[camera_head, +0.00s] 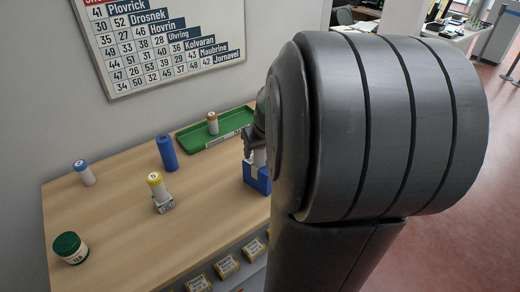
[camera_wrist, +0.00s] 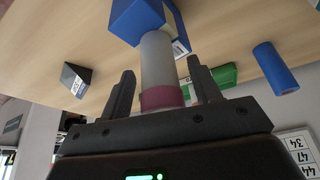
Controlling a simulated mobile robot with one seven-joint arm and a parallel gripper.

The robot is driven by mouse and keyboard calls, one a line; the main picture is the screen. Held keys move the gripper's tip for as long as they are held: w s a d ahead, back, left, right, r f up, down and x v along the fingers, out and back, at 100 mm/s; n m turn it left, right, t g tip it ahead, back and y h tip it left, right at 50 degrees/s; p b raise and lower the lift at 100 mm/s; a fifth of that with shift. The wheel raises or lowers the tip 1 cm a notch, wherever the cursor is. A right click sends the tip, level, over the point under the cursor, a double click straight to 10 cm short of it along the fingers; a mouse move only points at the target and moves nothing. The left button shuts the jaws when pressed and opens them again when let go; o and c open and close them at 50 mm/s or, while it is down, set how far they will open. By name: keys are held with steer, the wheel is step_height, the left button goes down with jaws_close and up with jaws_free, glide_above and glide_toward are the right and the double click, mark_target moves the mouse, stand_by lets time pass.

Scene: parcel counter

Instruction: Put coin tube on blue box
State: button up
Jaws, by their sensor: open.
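A pale grey coin tube (camera_wrist: 157,62) with a maroon end lies between my gripper's fingers (camera_wrist: 160,92) in the wrist view. The fingers are apart, with a gap on each side of the tube. The tube's far end meets the blue box (camera_wrist: 135,15), and it appears to stand on it. In the head view the blue box (camera_head: 257,180) is at the counter's right side, partly behind my arm. A pale part of the tube (camera_head: 259,158) shows just above it, under my gripper (camera_head: 256,140). My arm hides most of the gripper there.
The wooden counter (camera_head: 115,215) holds a blue-capped tube (camera_head: 85,173), a yellow-capped tube (camera_head: 158,186), a blue cylinder (camera_head: 167,152) and a dark green jar (camera_head: 70,248). A green tray (camera_head: 190,137) at the back holds an orange-capped tube (camera_head: 212,124).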

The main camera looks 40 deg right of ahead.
steer(key=d+v, duration=0.1)
steer(key=v, duration=0.9)
steer(key=s+a+n, duration=0.1)
steer(key=s+a, duration=0.2)
steer(key=a, duration=0.4)
steer(key=s+a+t, duration=0.1)
steer(key=s+a, duration=0.2)
steer(key=a, duration=0.4)
steer(key=s+a+n+y, duration=0.1)
steer(key=s+a, duration=0.3)
steer(key=a, duration=0.4)
steer(key=shift+f+n, duration=0.25)
steer(key=shift+n, duration=0.05)
